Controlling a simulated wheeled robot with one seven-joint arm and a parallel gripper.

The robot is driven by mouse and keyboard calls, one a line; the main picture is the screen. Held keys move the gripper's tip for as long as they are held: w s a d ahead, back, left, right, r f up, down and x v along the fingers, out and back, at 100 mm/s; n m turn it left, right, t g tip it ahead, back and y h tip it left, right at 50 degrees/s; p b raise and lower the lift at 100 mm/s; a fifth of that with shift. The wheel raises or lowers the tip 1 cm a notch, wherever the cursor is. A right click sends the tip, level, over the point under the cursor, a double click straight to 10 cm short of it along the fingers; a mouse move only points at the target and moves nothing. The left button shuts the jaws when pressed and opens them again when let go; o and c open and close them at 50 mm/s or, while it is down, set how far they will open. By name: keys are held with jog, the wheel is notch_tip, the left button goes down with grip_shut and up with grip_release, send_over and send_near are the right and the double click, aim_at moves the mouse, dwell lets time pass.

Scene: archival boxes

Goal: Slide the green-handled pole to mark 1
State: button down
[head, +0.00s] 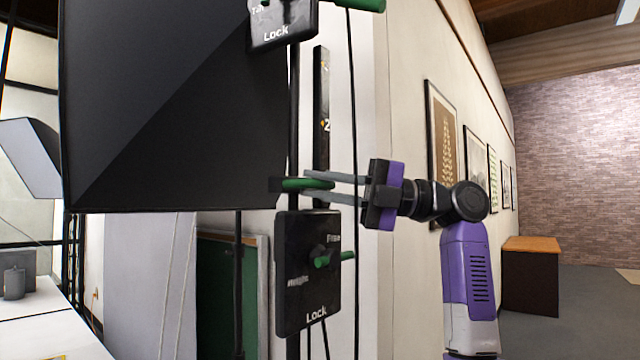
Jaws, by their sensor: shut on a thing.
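A green handle (318,184) sticks out to the right from a dark pole (293,120) below the middle of the picture. My gripper (306,184) comes in from the right, its two grey fingers shut on this handle, one above and one below. A black scale strip (321,95) stands upright just right of the pole. Its figure 2 is readable above my fingers; another mark near its top is too small to read. I cannot make out mark 1.
Below the handle is a black plate (307,300) with a green lever (335,258), marked Free and Lock. Another Lock plate (283,25) is above. A large dark panel (180,110) fills the left. A wooden-topped cabinet (531,275) stands on open floor at right.

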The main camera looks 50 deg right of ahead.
jog(key=shift+f, duration=0.3)
jog(key=c, duration=1.4)
grip_release()
jog(key=shift+c, duration=0.2)
jog(key=shift+r, duration=0.1)
jog(key=v, duration=0.8)
jog(key=shift+b, duration=0.4)
jog(key=shift+w, duration=0.1)
